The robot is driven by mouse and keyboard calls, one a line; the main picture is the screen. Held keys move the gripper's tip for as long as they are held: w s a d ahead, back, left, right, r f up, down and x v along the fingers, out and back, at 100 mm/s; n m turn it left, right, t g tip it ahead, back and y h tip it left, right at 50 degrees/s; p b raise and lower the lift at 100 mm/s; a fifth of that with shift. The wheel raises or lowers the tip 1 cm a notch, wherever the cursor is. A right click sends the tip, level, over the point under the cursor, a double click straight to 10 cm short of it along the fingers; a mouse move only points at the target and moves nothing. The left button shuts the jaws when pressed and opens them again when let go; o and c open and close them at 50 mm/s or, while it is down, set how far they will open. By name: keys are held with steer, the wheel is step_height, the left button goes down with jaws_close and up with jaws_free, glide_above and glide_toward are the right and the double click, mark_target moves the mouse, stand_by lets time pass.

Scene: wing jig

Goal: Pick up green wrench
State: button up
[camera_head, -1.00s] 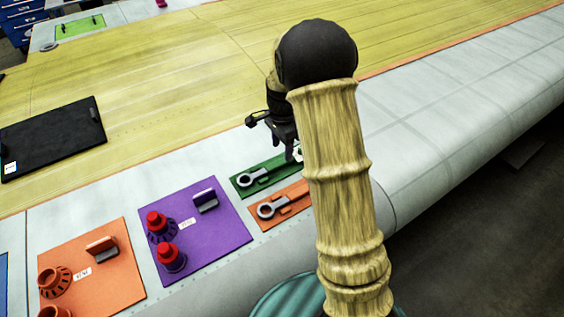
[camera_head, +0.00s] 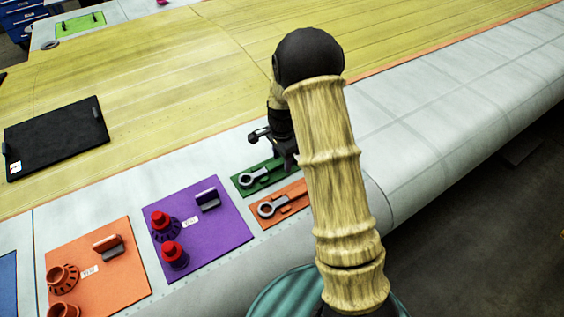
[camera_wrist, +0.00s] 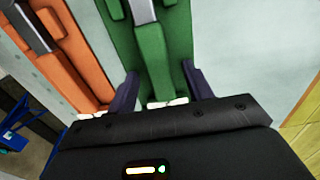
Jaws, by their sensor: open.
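The green wrench's mat (camera_head: 238,186) is a green rectangle on the pale wing edge in the head view, with a grey ring-ended wrench (camera_head: 247,180) lying on it. The wrench's far end is hidden behind my gripper (camera_head: 287,163). Whether the fingers touch anything is not clear.
An orange mat (camera_head: 290,211) with a similar wrench (camera_head: 267,209) lies beside the green one, and also shows in the wrist view (camera_wrist: 68,65). A purple mat (camera_head: 225,240) and a larger orange mat (camera_head: 125,285) with parts stand left. A black panel (camera_head: 55,140) lies behind.

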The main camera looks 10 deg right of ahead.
mark_target(282, 160)
steer(key=shift+c, duration=0.4)
jaws_close()
steer(key=shift+r, duration=0.15)
steer(key=shift+w+r+b, duration=0.1)
steer(key=shift+r+b, duration=0.2)
steer(key=shift+r, duration=0.2)
step_height(282, 160, up, 9)
steer(key=b, duration=0.2)
steer(key=shift+b, duration=0.3)
steer(key=shift+f, duration=0.1)
